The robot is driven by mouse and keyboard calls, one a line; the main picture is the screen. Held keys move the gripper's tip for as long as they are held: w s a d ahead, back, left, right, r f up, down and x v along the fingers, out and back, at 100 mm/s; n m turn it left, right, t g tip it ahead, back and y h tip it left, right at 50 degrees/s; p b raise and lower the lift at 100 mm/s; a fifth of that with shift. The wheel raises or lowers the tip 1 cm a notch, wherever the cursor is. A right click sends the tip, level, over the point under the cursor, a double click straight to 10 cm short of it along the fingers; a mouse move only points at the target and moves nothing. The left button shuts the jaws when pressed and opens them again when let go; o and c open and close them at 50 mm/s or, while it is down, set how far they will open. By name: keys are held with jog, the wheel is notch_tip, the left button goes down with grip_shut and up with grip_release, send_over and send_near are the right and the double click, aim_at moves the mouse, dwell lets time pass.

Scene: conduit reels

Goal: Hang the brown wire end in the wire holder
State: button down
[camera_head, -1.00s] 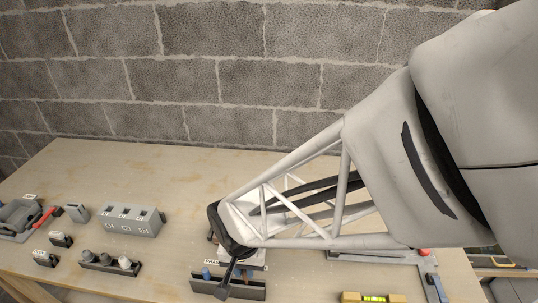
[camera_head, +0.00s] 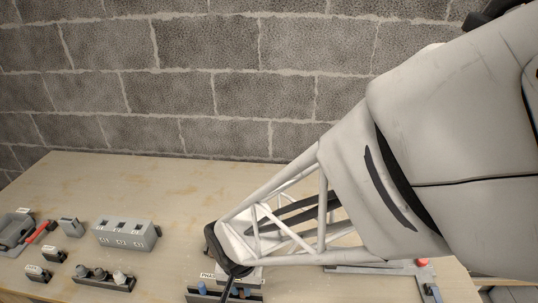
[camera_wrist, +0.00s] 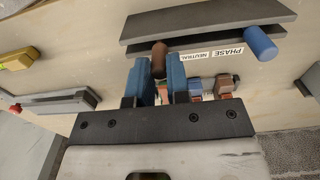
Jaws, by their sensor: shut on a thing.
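My gripper (camera_wrist: 160,84) has blue fingers that are shut on the brown wire end (camera_wrist: 158,58), whose rounded tip sticks out between them. The dark grey wire holder (camera_wrist: 205,22) lies just past the fingertips in the wrist view, with NEUTRAL and PHASE labels along it. The brown end is close against the holder's edge; I cannot tell whether it touches or is seated. A blue wire end (camera_wrist: 261,43) is at the holder's PHASE-label side. In the head view, the holder (camera_head: 196,297) is cut by the bottom edge, and my wrist hides much of it.
A grey socket block (camera_head: 126,234), a dark rack with several rounded pieces (camera_head: 104,279) and small labelled blocks stand on the left of the wooden bench. A red-handled tool (camera_head: 41,232) lies far left. A yellow level (camera_wrist: 18,58) shows in the wrist view. The bench's back is clear.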

jog(key=shift+f, duration=0.25)
dwell(0.3)
jog(key=c, duration=0.8)
grip_release()
jog(key=shift+r, duration=0.25)
jog(key=shift+r, duration=3.25)
jog(key=shift+d+r, duration=0.1)
